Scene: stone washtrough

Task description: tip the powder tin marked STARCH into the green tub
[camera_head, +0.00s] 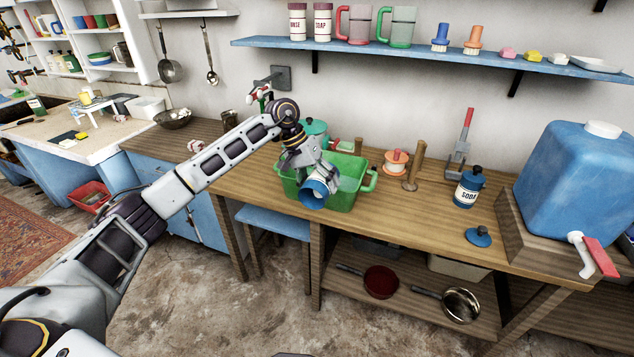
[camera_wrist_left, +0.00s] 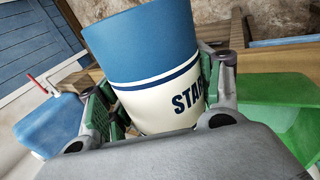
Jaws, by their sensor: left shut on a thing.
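The STARCH tin is blue and white with dark lettering. In the head view the tin (camera_head: 314,191) is tilted steeply, its blue end low and towards me; it also shows large in the wrist view (camera_wrist_left: 140,42). My left gripper (camera_head: 306,165) is shut around the tin's sides, with a finger on each side in the wrist view (camera_wrist_left: 157,98). The green tub (camera_head: 345,198) stands on the wooden bench; the tin overlaps its front left part in the picture. The tub also shows in the wrist view (camera_wrist_left: 285,115), right of the tin. I see no powder falling. My right gripper is out of view.
A blue tank (camera_head: 575,175) fills the right end.

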